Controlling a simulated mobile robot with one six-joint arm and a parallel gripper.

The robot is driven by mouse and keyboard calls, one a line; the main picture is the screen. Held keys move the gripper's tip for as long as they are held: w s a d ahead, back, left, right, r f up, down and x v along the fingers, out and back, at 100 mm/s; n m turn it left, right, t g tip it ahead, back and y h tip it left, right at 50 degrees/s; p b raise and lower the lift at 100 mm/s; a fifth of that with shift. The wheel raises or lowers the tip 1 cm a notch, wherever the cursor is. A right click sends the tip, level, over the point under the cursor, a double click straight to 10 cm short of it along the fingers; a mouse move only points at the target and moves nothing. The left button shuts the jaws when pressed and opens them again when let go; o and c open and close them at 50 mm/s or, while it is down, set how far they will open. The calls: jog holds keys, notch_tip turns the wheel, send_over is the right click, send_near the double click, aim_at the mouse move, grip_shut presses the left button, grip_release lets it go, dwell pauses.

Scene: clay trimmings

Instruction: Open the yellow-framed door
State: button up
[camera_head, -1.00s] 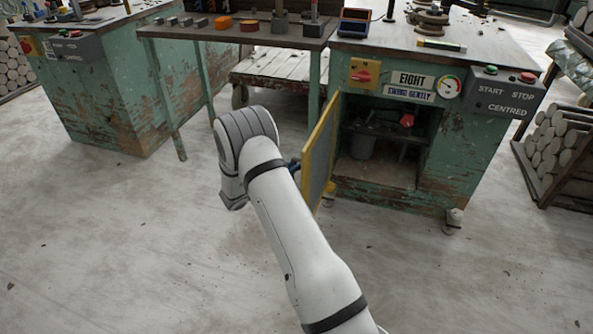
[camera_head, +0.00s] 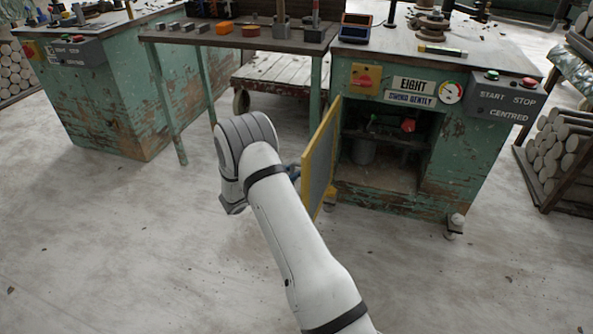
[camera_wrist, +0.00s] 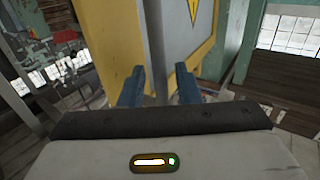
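The yellow-framed door (camera_head: 320,155) of the green cabinet stands swung well out, roughly edge-on to the head camera, with the cabinet's inside visible. In the wrist view the yellow door (camera_wrist: 110,35) fills the upper middle, with a grey upright bar (camera_wrist: 156,45) in front of it. My gripper (camera_wrist: 160,85) has its two blue fingers on either side of this bar. A narrow gap shows between the bar and the right finger; the left finger is very close to it, contact unclear. In the head view my wrist is left of the door and mostly hides the gripper.
A workbench (camera_head: 240,38) and a wooden cart (camera_head: 275,75) are behind the door. Another green bench (camera_head: 110,100) stands left. A rack of logs (camera_head: 560,150) is right. Floor in front is clear.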

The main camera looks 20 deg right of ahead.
jog(key=p+v, duration=0.1)
jog(key=v, duration=0.6)
jog(key=shift+p, duration=0.4)
jog(key=shift+a+r, duration=0.1)
